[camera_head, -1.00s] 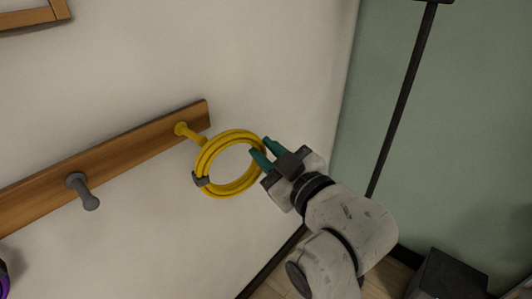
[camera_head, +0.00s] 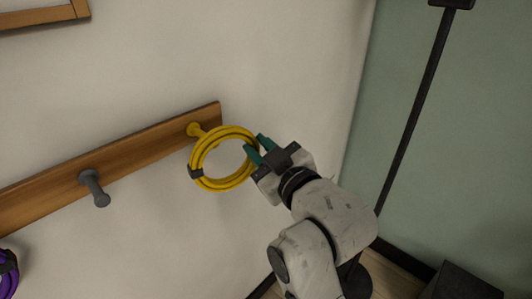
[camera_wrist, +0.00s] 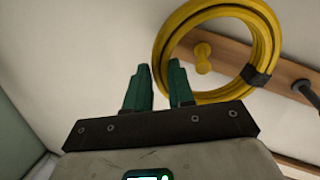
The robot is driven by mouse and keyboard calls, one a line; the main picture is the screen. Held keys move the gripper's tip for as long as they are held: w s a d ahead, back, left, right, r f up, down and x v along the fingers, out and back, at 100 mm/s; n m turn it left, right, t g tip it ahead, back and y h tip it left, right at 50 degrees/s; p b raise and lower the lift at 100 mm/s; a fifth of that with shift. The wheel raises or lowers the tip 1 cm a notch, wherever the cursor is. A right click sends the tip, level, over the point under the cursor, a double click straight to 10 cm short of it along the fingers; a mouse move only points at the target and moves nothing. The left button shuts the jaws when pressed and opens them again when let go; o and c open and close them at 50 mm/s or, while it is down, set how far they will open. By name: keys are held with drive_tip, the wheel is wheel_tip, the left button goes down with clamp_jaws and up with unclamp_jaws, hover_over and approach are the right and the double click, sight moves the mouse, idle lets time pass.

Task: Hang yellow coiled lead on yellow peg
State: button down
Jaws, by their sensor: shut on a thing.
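The yellow coiled lead (camera_head: 193,160) is a ring with a dark tie on its lower left, held in the air in front of the wall. My gripper (camera_head: 257,150) is shut on its right side with teal fingers. In the wrist view the lead (camera_wrist: 265,45) shows beyond my fingertips (camera_wrist: 158,72). The yellow peg (camera_head: 194,129) is on the wooden rail, and the lead's upper-left edge overlaps its end. In the wrist view the peg (camera_wrist: 203,58) shows inside the ring's opening. I cannot tell whether its tip passes through the ring.
The wooden rail (camera_head: 140,151) also bears a grey peg (camera_head: 95,188) to the left. A purple coil (camera_head: 8,275) is at the lower left edge. A dark pole (camera_head: 410,110) stands at the right. The wall below the rail is clear.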

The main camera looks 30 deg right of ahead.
drive_tip(key=w+a+f+b, duration=0.1)
drive_tip(key=w+a, duration=0.1)
drive_tip(key=w, duration=0.4)
drive_tip(key=shift+w+b, duration=0.25)
drive_tip(key=shift+b, duration=0.05)
idle(0.5)
drive_tip(key=shift+f, duration=0.15)
idle(0.5)
drive_tip(key=c, duration=0.9)
unclamp_jaws()
